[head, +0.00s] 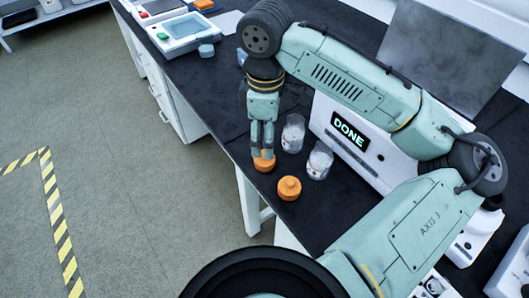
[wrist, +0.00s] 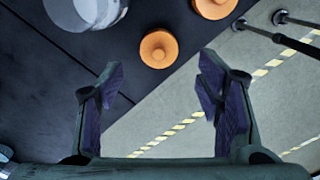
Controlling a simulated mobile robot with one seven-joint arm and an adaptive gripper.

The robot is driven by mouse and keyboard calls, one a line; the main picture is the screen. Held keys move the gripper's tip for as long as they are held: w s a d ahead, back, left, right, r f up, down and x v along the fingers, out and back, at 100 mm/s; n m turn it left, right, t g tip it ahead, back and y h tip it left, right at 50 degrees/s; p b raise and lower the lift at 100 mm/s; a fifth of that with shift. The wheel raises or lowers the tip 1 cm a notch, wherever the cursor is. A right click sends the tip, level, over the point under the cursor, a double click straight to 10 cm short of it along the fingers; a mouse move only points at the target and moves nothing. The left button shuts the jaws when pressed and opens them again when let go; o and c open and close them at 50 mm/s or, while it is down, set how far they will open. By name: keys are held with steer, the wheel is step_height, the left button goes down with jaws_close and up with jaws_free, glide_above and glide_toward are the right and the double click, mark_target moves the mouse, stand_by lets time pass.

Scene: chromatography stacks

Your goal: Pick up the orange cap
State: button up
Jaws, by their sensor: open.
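Two orange caps stand near the table's front edge in the head view. One cap (head: 264,163) is just below my gripper (head: 262,152) and partly hidden by its fingers; the other cap (head: 289,188) is lower and to the right, clear of the fingers. In the wrist view my gripper (wrist: 162,78) is open with nothing between its fingers. A round orange cap (wrist: 159,48) with a raised knob shows beyond the fingertips, about centred between them. Another orange cap (wrist: 214,6) is cut off by the top edge. I cannot tell which cap is which across the views.
Two clear beakers (head: 293,133) (head: 320,160) stand right of the caps; one beaker (wrist: 88,10) shows in the wrist view. A white device with a DONE screen (head: 349,131) is behind them. The dark table (head: 225,95) ends close to the caps on the left, with floor beyond.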

mark_target(262, 164)
steer(key=f, duration=0.3)
steer(key=f+p, duration=0.1)
steer(key=f, duration=0.3)
steer(key=shift+w+f, duration=0.2)
steer(key=shift+f, duration=0.05)
steer(key=shift+c, duration=0.2)
steer(key=c, duration=0.8)
